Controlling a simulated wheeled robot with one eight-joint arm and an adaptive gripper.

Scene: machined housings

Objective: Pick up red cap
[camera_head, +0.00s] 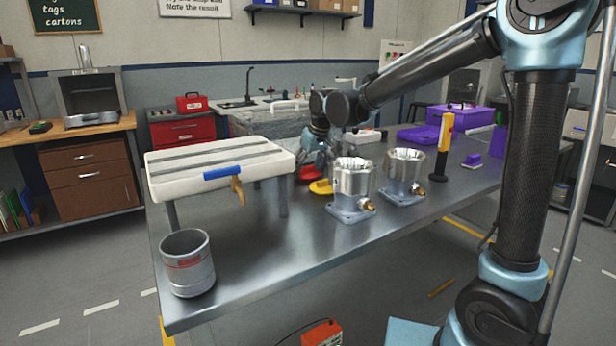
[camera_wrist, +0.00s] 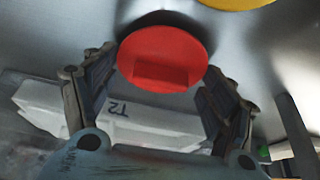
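The red cap (camera_wrist: 163,50) lies on the metal table in the wrist view, a round disc with a raised bar across it. My gripper (camera_wrist: 155,75) is open, with one finger to each side of the cap's lower part, and nothing is held. Whether the fingertips touch the cap, I cannot tell. In the head view the red cap (camera_head: 307,174) is partly hidden beside my gripper (camera_head: 312,160), whose fingers are hard to make out there. A yellow cap (camera_head: 321,187) lies close to it and also shows at the top edge of the wrist view (camera_wrist: 235,3).
Two machined housings (camera_head: 353,185) (camera_head: 405,176) stand right of the caps. A white slotted rack (camera_head: 220,165) stands to the left. A grey cup (camera_head: 187,265) is at the near corner. A yellow-black post (camera_head: 442,145) and purple bins (camera_head: 440,125) are farther right. The front table strip is clear.

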